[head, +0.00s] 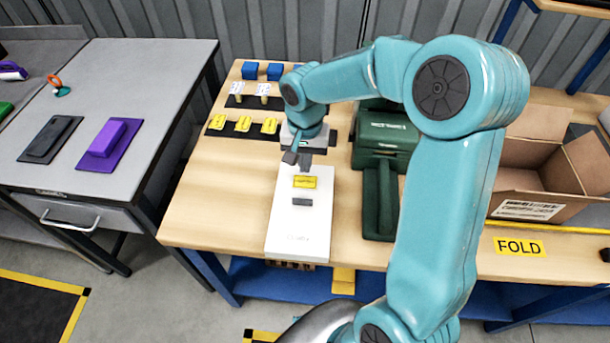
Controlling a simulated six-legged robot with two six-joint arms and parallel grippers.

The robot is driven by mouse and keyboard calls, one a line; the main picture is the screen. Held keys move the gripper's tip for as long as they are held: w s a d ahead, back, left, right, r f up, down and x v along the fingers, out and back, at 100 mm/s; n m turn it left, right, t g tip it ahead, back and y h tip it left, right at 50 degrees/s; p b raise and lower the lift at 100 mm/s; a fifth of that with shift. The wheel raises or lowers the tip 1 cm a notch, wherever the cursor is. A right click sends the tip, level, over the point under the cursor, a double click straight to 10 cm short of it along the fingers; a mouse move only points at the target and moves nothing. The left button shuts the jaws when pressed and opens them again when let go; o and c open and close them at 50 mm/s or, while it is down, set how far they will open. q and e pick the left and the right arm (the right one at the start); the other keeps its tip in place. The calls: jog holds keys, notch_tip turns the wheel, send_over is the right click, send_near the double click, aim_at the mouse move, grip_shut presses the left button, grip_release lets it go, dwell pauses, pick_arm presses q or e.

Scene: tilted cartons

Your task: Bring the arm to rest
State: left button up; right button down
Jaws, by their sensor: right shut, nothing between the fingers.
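My right arm, teal, comes in from the bottom right and arches over the wooden bench. My right gripper (297,158) is shut and empty, pointing down over the far end of a white board (284,243). A small yellow label (305,182) and a small grey block (302,202) are on the white board, just nearer than the fingertips. Whether the fingertips touch the board cannot be told. My left gripper is not in view.
A dark green machine (380,140) stands right of the gripper, partly behind my arm. An open carton (545,160) stands further right. Blue blocks (275,71) and yellow tags (243,124) sit at the back left. A grey table (150,90) stands left, across a gap.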

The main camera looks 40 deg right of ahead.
jog(key=shift+r+p, duration=0.45)
jog(key=shift+r, duration=0.6)
